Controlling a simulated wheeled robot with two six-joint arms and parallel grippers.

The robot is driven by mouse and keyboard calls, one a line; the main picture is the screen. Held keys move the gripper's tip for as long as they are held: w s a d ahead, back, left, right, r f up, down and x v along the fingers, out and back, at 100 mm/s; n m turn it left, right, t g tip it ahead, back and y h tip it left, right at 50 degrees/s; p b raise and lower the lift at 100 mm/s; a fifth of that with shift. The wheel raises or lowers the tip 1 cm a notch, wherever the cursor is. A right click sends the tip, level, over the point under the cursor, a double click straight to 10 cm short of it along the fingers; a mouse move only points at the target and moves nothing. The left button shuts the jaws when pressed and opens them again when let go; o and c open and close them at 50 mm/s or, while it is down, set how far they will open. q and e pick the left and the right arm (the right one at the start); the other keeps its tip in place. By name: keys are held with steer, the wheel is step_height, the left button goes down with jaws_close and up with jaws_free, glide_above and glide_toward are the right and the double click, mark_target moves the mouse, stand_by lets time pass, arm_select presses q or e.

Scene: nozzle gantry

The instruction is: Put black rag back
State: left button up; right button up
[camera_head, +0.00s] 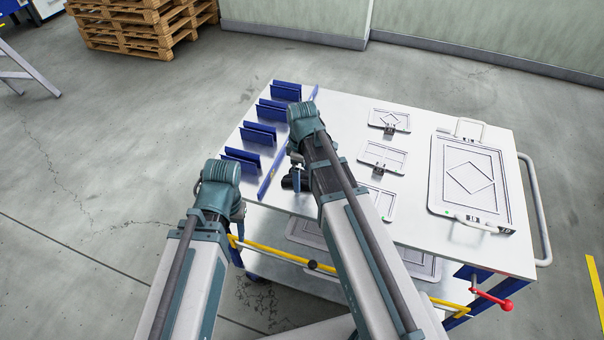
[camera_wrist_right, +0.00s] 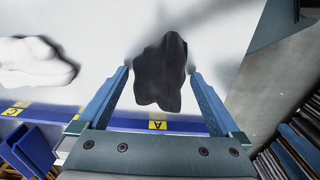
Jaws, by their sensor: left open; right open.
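The black rag (camera_wrist_right: 160,75) lies crumpled on the white table top in the right wrist view. My right gripper (camera_wrist_right: 159,71) is open, with its two blue fingers on either side of the rag; I cannot tell whether they touch it. In the head view a dark patch, which looks like the rag, shows at the table's near left, beside my right wrist, mostly hidden by the arm. My left gripper (camera_head: 243,258) hangs off the table's near left corner, empty as far as I see; its fingers are hardly visible.
A white rag (camera_wrist_right: 35,62) lies left of the black one. A blue rail (camera_wrist_right: 157,125) with yellow letter labels runs by blue holders (camera_head: 258,133) along the table's left edge. White framed plates (camera_head: 382,157) and a large panel (camera_head: 468,180) occupy the right side.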

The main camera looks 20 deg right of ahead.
mark_target(302, 176)
step_height(302, 176, up, 12)
steer(key=p, duration=1.2)
steer(key=s+a+m+h, duration=0.1)
steer(key=s+a+m, duration=0.6)
steer(key=s+a, duration=0.3)
steer(key=s, duration=0.4)
steer(key=shift+s+a+r, duration=0.15)
steer(key=shift+a+r, duration=0.05)
steer(key=shift+a, duration=0.1)
